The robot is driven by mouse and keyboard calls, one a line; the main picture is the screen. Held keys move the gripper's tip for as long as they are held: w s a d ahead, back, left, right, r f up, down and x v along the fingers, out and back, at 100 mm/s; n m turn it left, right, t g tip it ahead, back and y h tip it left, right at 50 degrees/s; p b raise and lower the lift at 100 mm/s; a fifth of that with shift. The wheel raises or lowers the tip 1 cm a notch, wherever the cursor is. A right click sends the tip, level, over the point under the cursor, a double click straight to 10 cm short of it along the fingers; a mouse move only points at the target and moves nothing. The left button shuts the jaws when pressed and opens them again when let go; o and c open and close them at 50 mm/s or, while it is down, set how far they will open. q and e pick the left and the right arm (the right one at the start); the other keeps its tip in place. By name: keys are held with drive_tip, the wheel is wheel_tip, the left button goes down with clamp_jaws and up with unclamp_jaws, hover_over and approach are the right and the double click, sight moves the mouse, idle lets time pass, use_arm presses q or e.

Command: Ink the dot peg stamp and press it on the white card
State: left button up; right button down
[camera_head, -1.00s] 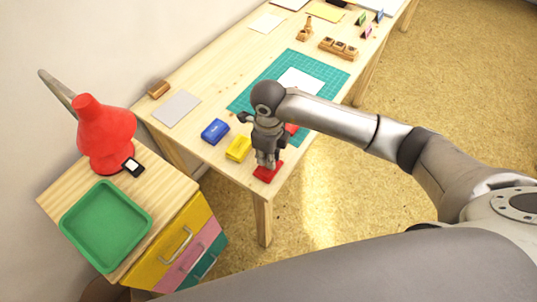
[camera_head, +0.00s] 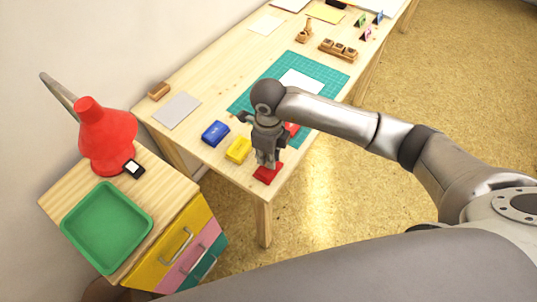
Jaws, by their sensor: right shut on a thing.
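My right gripper (camera_head: 266,163) points down over the red inkpad (camera_head: 268,175) at the table's near corner. It is shut on the dot peg stamp, which the fingers hide almost wholly. I cannot tell whether the stamp touches the pad. The white card (camera_head: 301,80) lies on the green cutting mat (camera_head: 323,67), behind my right gripper and arm. A blue inkpad (camera_head: 215,133) and a yellow inkpad (camera_head: 238,149) lie to the gripper's left. My left gripper is not in view.
A red piece (camera_head: 292,128) shows partly behind my right gripper. A wooden stamp (camera_head: 304,33) and a wooden holder (camera_head: 338,48) stand farther back. A grey sheet (camera_head: 176,110) and a wooden block (camera_head: 159,90) lie at the left. A red lamp (camera_head: 104,135) and green tray (camera_head: 107,222) are on the drawer cabinet.

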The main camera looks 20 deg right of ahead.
drive_tip(key=shift+r+p, duration=1.8)
drive_tip(key=shift+r, duration=1.05)
drive_tip(key=shift+w, duration=0.15)
